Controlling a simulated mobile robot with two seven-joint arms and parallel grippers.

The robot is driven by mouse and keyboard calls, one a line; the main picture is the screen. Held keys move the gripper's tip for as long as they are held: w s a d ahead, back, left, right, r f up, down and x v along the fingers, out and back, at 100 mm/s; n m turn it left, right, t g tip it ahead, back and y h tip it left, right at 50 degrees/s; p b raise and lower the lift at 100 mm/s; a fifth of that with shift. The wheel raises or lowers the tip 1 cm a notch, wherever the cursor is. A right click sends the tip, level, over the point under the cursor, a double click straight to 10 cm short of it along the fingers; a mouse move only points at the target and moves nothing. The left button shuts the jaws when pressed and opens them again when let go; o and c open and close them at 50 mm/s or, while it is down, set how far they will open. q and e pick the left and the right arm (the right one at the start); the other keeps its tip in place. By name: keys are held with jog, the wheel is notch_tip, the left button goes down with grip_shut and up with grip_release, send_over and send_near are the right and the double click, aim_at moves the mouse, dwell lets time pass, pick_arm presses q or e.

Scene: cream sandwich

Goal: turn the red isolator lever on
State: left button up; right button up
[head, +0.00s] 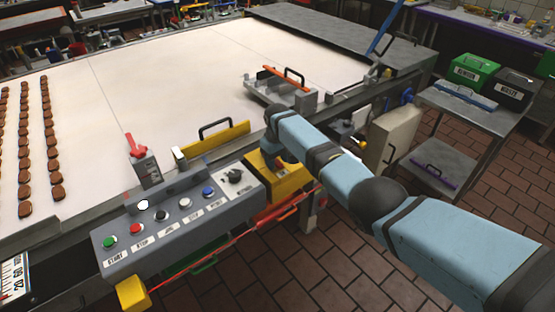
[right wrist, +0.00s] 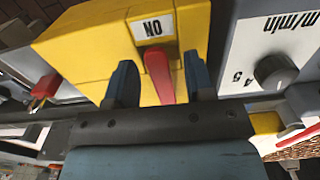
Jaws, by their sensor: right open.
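The red isolator lever (right wrist: 158,76) shows in the right wrist view on the front of a yellow box (right wrist: 85,45). An ON label (right wrist: 152,27) sits just beyond the lever's end, upside down in this view. My right gripper (right wrist: 159,62) is open, with one dark finger on each side of the lever. I see gaps between the fingers and the lever. My left gripper is not in view.
A grey control panel (head: 180,226) with several buttons and a knob stands left of the yellow box. A speed dial (right wrist: 275,72) is close beside the right finger in the wrist view. The wide white belt (head: 200,80) lies behind. A small red-handled unit (head: 136,146) stands at its edge.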

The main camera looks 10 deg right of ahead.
aim_at(277, 163)
notch_tip(277, 163, up, 14)
dwell(0.5)
jog(key=shift+f, duration=0.15)
